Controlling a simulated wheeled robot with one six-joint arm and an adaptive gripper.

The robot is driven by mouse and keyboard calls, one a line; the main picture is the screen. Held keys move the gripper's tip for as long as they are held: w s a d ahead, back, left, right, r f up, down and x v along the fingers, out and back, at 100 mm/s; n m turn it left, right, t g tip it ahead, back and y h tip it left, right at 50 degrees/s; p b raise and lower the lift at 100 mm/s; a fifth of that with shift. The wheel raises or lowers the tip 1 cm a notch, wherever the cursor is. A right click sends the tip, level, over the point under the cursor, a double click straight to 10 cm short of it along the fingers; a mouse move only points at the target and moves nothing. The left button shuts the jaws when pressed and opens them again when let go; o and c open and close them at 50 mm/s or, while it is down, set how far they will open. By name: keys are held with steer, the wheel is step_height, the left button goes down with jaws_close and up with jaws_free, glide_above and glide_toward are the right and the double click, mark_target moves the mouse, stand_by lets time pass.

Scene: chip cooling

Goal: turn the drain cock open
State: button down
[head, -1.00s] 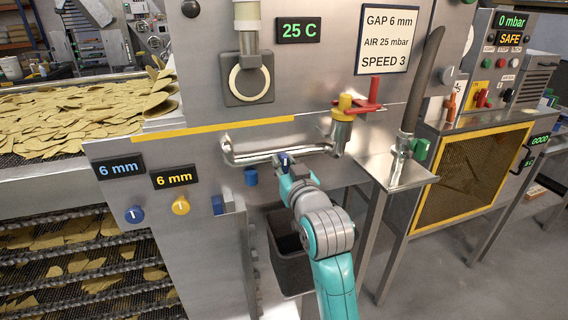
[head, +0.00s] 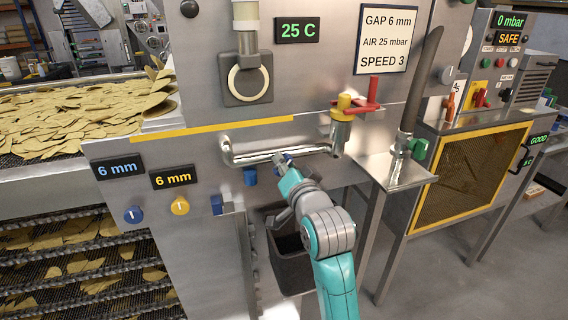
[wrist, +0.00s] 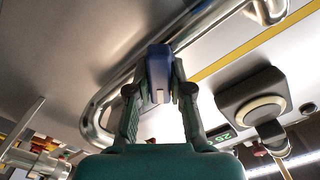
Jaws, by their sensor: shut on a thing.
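The drain cock shows as a small blue handle (head: 285,158) just below the shiny bent pipe (head: 245,158) on the machine's steel front, mostly hidden by my gripper in the head view. In the wrist view the blue handle (wrist: 158,66) stands between my two fingers, in front of the pipe (wrist: 98,122). My gripper (wrist: 159,82) is shut on this handle, with a finger on each side. In the head view my gripper (head: 280,164) reaches up to it from the lower right, its body tilted.
A dark bin (head: 290,264) stands below my arm. A red-handled valve with a yellow cap (head: 344,104) is right of the pipe. Another blue part (head: 250,176) sits left of my gripper. A steel ledge (head: 392,176) juts out at right.

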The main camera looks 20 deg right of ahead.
steer(key=m, duration=0.5)
steer(key=shift+d+f+m, duration=0.1)
steer(key=shift+f+m, duration=0.05)
steer(key=shift+m, duration=0.15)
steer(key=shift+f+m, duration=0.1)
steer(key=shift+m, duration=2.1)
steer(key=c, duration=1.1)
jaws_free()
steer(key=shift+o, duration=0.3)
steer(key=s, duration=1.2)
